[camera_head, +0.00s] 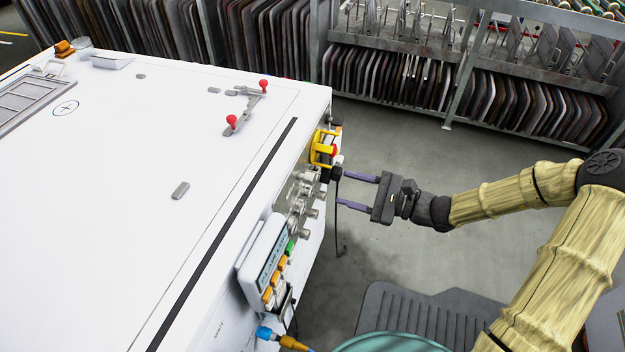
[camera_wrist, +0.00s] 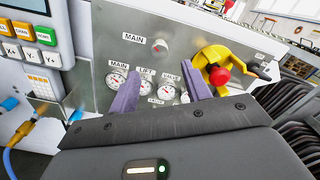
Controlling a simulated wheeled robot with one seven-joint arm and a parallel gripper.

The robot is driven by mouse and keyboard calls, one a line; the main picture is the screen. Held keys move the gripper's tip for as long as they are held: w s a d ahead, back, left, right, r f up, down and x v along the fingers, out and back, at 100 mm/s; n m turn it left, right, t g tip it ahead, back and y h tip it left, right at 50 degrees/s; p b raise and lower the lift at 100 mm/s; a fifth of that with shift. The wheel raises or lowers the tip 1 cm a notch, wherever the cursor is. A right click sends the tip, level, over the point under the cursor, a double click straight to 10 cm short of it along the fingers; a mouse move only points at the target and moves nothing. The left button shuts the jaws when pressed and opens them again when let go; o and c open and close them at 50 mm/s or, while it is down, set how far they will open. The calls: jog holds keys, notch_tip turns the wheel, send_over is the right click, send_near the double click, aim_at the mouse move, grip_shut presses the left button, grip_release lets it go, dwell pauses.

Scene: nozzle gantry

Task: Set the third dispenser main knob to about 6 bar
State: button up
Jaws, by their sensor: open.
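The metal dispenser panel (camera_head: 285,190) is on the white machine's side, with several silver knobs and fittings (camera_head: 307,205). In the wrist view, a silver round knob (camera_wrist: 160,47) sits beside an upper "MAIN" label. Below it is a row of dial gauges, the left one (camera_wrist: 117,80) also labelled "MAIN"; their needles are too small to read. I cannot tell which knob is the third dispenser's main knob. My gripper (camera_head: 342,190) is open and empty, its purple fingers pointing at the panel. In the wrist view, the fingers (camera_wrist: 160,72) hide parts of the lower panel.
A yellow guard (camera_head: 322,150) with a red button (camera_wrist: 218,75) is close by the fingers. A control box with coloured keys (camera_head: 262,262) projects nearer the front. A dark cable (camera_head: 338,225) hangs beside the panel. Open floor lies right of the machine, before racks (camera_head: 400,80).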

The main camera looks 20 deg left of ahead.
aim_at(314, 179)
jog(key=a, duration=0.6)
jog(key=a+b, duration=0.1)
jog(key=a, duration=0.2)
jog(key=shift+w+a, duration=0.25)
jog(key=shift+w, duration=0.1)
jog(key=shift+c, duration=0.2)
jog(key=c, duration=0.9)
